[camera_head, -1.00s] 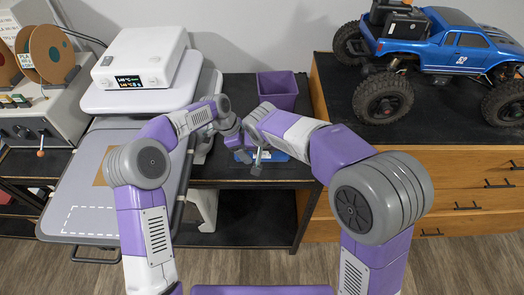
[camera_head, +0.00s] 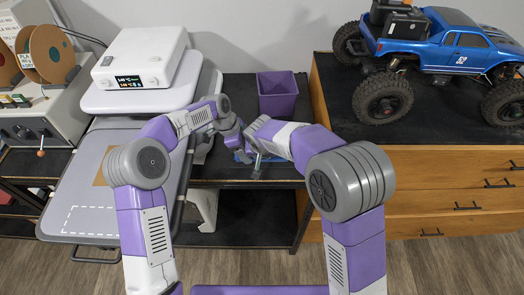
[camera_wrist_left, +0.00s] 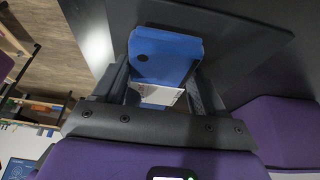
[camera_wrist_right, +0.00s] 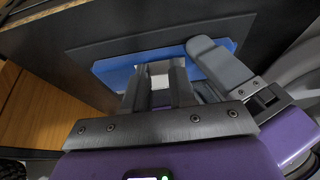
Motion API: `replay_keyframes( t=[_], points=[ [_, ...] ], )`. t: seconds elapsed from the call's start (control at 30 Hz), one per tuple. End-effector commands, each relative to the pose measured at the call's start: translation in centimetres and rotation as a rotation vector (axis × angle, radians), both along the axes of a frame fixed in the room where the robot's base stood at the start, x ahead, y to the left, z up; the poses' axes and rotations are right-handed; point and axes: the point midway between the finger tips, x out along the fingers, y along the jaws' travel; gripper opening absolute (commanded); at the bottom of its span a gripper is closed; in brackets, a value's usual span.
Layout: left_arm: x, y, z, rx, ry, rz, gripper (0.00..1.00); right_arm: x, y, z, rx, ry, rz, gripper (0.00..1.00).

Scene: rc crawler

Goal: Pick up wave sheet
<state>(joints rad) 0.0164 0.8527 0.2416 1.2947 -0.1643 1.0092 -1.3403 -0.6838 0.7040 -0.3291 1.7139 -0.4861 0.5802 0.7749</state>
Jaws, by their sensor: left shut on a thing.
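A flat blue piece (camera_wrist_left: 165,55) with a dark round spot, which I take to be the wave sheet, is between the two fingers of my left gripper (camera_wrist_left: 162,80). The gripper is shut on it, low over the dark surface. A pale patch (camera_wrist_left: 160,95) shows nearer the palm. In the right wrist view, blue (camera_wrist_right: 115,77) lies along a dark mat, partly hidden by grey gripper parts. My right gripper (camera_wrist_right: 160,72) points at this blue strip, with a narrow pale area between its fingers. Whether it grips anything is unclear. In the head view, both grippers mostly hide the blue piece (camera_head: 242,156).
A purple bin (camera_head: 277,94) stands behind the grippers on the black shelf. A white heat press (camera_head: 140,58) is at left, beside a machine with discs (camera_head: 50,52). A blue crawler (camera_head: 440,40) stands on the wooden drawer cabinet (camera_head: 450,175) at right.

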Motion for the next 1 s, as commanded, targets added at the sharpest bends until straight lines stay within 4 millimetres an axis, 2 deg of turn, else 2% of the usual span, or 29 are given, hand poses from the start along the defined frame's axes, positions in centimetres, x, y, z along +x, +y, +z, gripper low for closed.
replay_keyframes(
  t=[0.03,0.1,0.13,0.37,0.47,0.8,1.0],
  points=[
    [0.0,0.0,0.0,0.000,0.000,0.000,0.41,0.0,0.0,0.0,0.000,0.000,0.000,0.12],
    [0.0,0.0,0.0,0.000,0.000,0.000,0.41,0.0,0.0,0.0,0.000,0.000,0.000,0.02],
    [0.0,0.0,0.0,0.000,0.000,0.000,0.41,0.0,0.0,0.0,0.000,0.000,0.000,0.00],
    [0.0,0.0,0.0,0.000,-0.001,0.000,0.41,0.0,0.0,0.1,0.001,-0.001,0.000,0.00],
    [0.0,0.0,0.0,0.000,0.000,0.000,0.41,0.1,0.1,0.9,0.002,-0.003,0.000,0.00],
    [0.0,0.0,0.0,0.000,0.000,0.000,0.41,0.0,0.1,7.5,0.003,-0.005,0.000,0.00],
    [0.0,0.0,0.0,0.000,0.000,0.000,0.41,0.0,0.1,10.1,0.002,-0.002,0.001,0.00]
  ],
)
